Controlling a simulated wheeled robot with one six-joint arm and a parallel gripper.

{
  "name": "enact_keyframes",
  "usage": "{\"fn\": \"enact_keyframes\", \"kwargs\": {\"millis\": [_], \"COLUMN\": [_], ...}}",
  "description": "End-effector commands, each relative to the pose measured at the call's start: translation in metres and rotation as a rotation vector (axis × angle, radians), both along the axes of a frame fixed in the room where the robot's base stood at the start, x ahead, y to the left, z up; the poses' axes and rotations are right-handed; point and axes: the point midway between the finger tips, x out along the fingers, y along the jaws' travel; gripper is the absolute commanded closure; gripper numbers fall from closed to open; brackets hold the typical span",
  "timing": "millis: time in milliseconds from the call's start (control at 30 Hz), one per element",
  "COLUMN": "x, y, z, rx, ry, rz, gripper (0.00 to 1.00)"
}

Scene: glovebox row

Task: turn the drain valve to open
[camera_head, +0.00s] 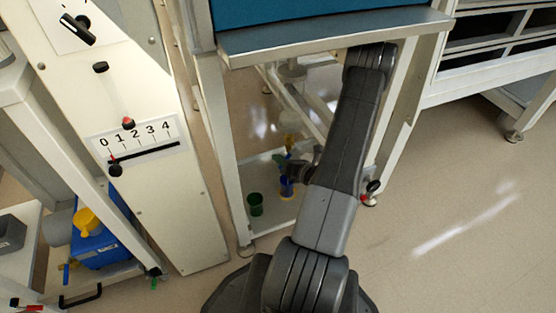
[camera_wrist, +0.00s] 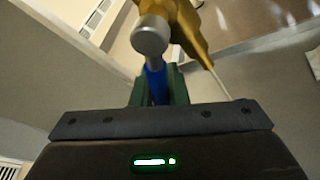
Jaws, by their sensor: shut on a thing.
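The drain valve shows in the wrist view as a brass-yellow body (camera_wrist: 190,32) with a round grey metal end (camera_wrist: 150,36) in front of it. Its blue lever (camera_wrist: 156,78) runs down from the grey end to between my green fingers. My gripper (camera_wrist: 158,88) is shut on this lever. In the head view my gripper (camera_head: 291,166) is low under the bench, beyond my dark arm. A small yellowish part of the valve (camera_head: 289,142) shows just above it. The lever's exact angle is hard to tell, and its lower end is hidden between the fingers.
A green cup (camera_head: 255,204) and a small blue object (camera_head: 286,187) are on the low shelf (camera_head: 262,172) under the bench. The steel bench edge (camera_head: 335,37) is above my arm. A panel with a 0–4 scale (camera_head: 137,138) stands left. The floor at right is clear.

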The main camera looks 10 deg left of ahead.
Motion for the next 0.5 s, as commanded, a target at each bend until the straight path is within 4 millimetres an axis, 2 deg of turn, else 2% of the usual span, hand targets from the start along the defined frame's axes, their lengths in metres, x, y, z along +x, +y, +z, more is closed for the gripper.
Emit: {"fn": "enact_keyframes", "kwargs": {"millis": [500], "x": [0.0062], "y": [-0.0098], "z": [-0.0076], "rx": [-0.168], "ry": [-0.112], "rz": [-0.001], "gripper": [1.0]}}
